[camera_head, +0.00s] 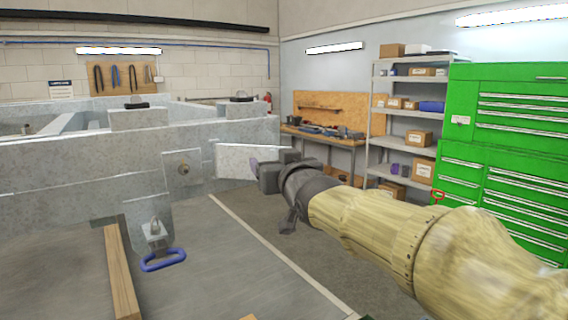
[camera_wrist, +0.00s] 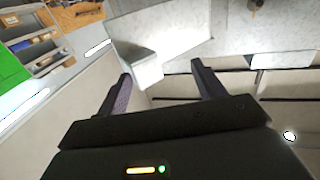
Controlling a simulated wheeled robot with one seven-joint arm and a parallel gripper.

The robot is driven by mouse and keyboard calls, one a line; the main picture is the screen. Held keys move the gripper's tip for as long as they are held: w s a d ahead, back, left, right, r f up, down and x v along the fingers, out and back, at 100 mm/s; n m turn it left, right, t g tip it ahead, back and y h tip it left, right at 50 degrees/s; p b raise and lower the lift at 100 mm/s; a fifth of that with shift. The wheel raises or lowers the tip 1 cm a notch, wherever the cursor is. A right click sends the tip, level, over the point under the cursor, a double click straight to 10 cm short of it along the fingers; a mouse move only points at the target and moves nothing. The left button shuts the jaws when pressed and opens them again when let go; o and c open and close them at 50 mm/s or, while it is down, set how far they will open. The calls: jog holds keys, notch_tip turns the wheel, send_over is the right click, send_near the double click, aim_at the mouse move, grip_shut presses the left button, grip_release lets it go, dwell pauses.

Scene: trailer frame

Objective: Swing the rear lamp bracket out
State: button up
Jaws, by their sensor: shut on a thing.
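The rear lamp bracket (camera_head: 232,160) is a pale grey metal plate at the right end of the trailer frame (camera_head: 90,160). It sticks out to the right, apart from the frame's end at its free side. My gripper (camera_head: 258,170) is at the bracket's free end and shut on it. In the wrist view the bracket (camera_wrist: 170,35) shows as a bent plate, its near edge between the two dark fingers of my gripper (camera_wrist: 160,72). My gripper partly hides the bracket's free end in the head view.
A round bolt or pivot (camera_head: 183,169) sits on the frame's end plate. A workbench (camera_head: 325,138), shelves (camera_head: 380,100) and a green tool cabinet (camera_head: 510,120) stand behind. Floor right of the frame is clear.

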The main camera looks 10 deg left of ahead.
jog(key=shift+s+a+r, duration=0.2)
jog(key=shift+s+a, duration=0.1)
jog(key=shift+a, duration=0.25)
jog(key=s+p, duration=0.7)
jog(key=s, duration=1.2)
jog(key=shift+s+a+f+p, duration=0.2)
jog(key=shift+a+f+p, duration=0.1)
jog(key=shift+p, duration=0.1)
dwell(1.6)
jog(key=shift+d, duration=0.1)
dwell(0.4)
